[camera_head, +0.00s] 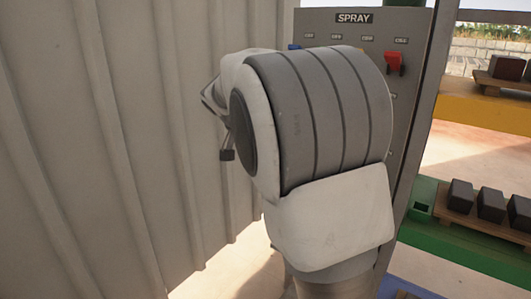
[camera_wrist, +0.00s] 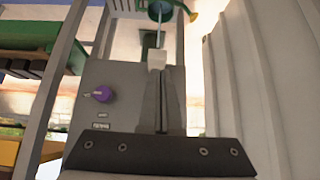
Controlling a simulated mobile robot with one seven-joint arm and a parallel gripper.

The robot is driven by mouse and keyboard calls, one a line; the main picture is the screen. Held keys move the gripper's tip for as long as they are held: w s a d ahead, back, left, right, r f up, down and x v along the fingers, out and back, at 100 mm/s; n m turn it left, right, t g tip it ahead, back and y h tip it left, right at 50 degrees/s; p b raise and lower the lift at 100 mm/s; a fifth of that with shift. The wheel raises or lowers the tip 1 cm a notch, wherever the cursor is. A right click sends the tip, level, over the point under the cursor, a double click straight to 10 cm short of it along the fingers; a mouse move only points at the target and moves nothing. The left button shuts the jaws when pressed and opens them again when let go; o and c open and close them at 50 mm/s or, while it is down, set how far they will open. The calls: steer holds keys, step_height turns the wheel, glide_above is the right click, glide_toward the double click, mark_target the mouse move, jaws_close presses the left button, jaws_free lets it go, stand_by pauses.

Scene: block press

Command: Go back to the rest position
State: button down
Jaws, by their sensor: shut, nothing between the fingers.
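My gripper (camera_wrist: 163,75) is in the wrist view, with its two dark fingers together and nothing held. A small white block-like part (camera_wrist: 157,58) shows just past the fingertips; I cannot tell what it is or how far away it is. In the head view my arm fills the middle and hides most of the gripper. The grey control panel (camera_head: 416,75) marked SPRAY stands behind my arm, with a red switch (camera_head: 395,62) at its upper right. A grey panel with a purple knob (camera_wrist: 101,94) shows left of the fingers in the wrist view.
A pale corrugated wall (camera_head: 100,150) runs close along the left. At right, dark blocks (camera_head: 490,205) sit on a board on a green frame (camera_head: 427,190), and a yellow beam (camera_head: 485,108) lies behind.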

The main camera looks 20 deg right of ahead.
steer(key=shift+s, duration=0.1)
stand_by(0.3)
steer(key=s+a+f+n+y, duration=0.15)
steer(key=s+a+n, duration=0.25)
steer(key=s, duration=0.6)
steer(key=s+a+f+n+t+y, duration=0.1)
steer(key=s+a+n+y, duration=0.2)
steer(key=s, duration=0.8)
steer(key=s+a+f+n+y, duration=0.15)
steer(key=s+a+n, duration=0.25)
steer(key=s, duration=0.6)
step_height(320, 180, up, 20)
steer(key=p, duration=2)
steer(key=shift+s+d, duration=0.15)
steer(key=shift+s, duration=0.15)
